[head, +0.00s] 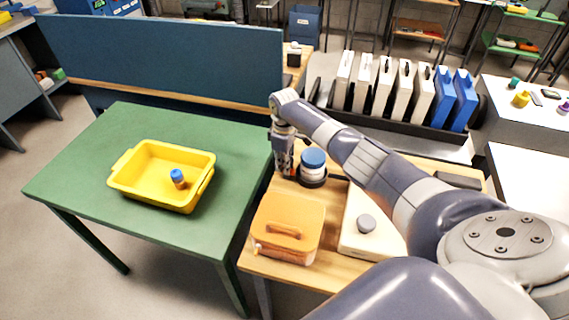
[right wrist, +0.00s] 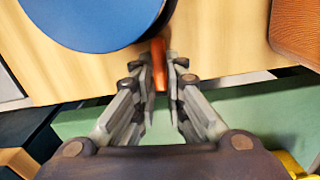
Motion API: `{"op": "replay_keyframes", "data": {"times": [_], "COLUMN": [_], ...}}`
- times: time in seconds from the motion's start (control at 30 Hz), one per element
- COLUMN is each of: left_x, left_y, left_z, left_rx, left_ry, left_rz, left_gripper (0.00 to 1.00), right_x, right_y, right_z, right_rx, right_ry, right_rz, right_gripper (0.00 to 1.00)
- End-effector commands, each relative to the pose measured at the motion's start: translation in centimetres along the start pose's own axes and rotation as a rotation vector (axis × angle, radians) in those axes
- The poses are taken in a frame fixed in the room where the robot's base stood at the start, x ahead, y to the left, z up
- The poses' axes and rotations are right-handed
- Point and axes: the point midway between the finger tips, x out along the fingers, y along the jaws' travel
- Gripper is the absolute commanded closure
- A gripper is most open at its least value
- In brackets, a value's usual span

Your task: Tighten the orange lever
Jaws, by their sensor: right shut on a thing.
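The orange lever (right wrist: 158,62) shows in the right wrist view as a narrow orange bar between the fingertips of my right gripper (right wrist: 160,70). The fingers are closed on it from both sides. Its far end is close to the rim of a round blue lid (right wrist: 90,18). The lever is mostly hidden there by the gripper. My left gripper is out of view.
An orange box with a handle (head: 288,232) and a cream block with a grey knob (head: 368,235) stand in front on the wooden table. The green table (head: 125,130) at left bears a yellow tray (head: 135,185) holding a small blue-capped bottle (head: 178,178).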

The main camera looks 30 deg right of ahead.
Motion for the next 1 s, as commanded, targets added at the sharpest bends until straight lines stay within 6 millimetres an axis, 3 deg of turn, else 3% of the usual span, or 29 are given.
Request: {"op": "replay_keyframes", "data": {"times": [0.53,0.57,0.6,1.0], "left_x": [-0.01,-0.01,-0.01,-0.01], "left_y": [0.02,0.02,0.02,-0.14], "left_z": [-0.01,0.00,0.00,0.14], "left_rx": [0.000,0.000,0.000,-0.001], "left_ry": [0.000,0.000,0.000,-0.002], "left_rz": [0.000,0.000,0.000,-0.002], "left_gripper": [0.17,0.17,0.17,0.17], "right_x": [-0.04,-0.04,-0.04,-0.66], "right_y": [0.01,0.01,0.01,0.07], "right_z": [0.00,0.00,0.00,-0.05], "right_rx": [-0.023,-0.022,-0.022,-0.022], "right_ry": [0.000,0.000,0.000,0.003], "right_rz": [0.000,0.000,0.000,0.001], "right_gripper": [1.00,0.82,0.80,0.80]}}
